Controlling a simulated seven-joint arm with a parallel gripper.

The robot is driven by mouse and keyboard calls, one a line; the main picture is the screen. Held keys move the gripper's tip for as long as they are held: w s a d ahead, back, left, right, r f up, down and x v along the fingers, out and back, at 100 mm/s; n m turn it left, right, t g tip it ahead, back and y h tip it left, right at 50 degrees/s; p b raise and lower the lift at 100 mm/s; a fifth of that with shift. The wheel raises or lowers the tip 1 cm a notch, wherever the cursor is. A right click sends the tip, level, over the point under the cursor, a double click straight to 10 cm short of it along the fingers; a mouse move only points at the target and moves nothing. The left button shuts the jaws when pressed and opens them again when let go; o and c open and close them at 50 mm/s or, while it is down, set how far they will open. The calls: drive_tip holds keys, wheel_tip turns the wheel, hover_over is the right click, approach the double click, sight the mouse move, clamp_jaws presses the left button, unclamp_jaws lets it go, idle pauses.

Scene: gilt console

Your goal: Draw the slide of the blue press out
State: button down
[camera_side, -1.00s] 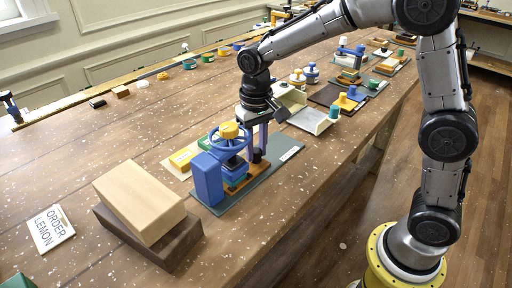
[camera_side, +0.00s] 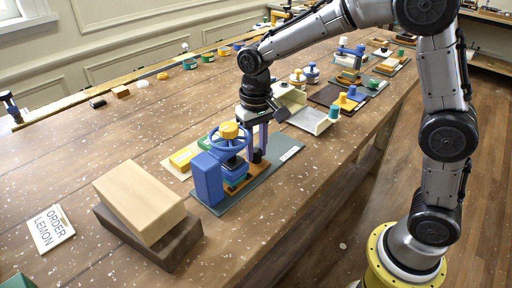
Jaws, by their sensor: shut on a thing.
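The blue press (camera_side: 208,178) stands on a dark green base plate (camera_side: 262,172) near the middle of the table. It has a blue handwheel with a yellow hub (camera_side: 229,130) on top and a blue block at its left. An orange-brown slide (camera_side: 238,187) shows low in the press. My gripper (camera_side: 258,150) points down at the right, far side of the press, beside a dark knob. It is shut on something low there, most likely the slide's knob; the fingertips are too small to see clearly.
A wooden block (camera_side: 140,200) on a dark brown block stands front left, beside a card reading ORDER LEMON (camera_side: 51,229). A yellow block (camera_side: 182,158) lies behind the press. The table's right edge is near.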

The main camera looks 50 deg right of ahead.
drive_tip(key=d, duration=1.1)
drive_tip(key=shift+d+r, duration=0.1)
drive_tip(key=shift+d, duration=0.2)
drive_tip(key=c, duration=0.6)
unclamp_jaws()
wheel_tip(320, 180, up, 14)
drive_tip(key=shift+f, duration=0.15)
drive_tip(key=shift+a, duration=0.1)
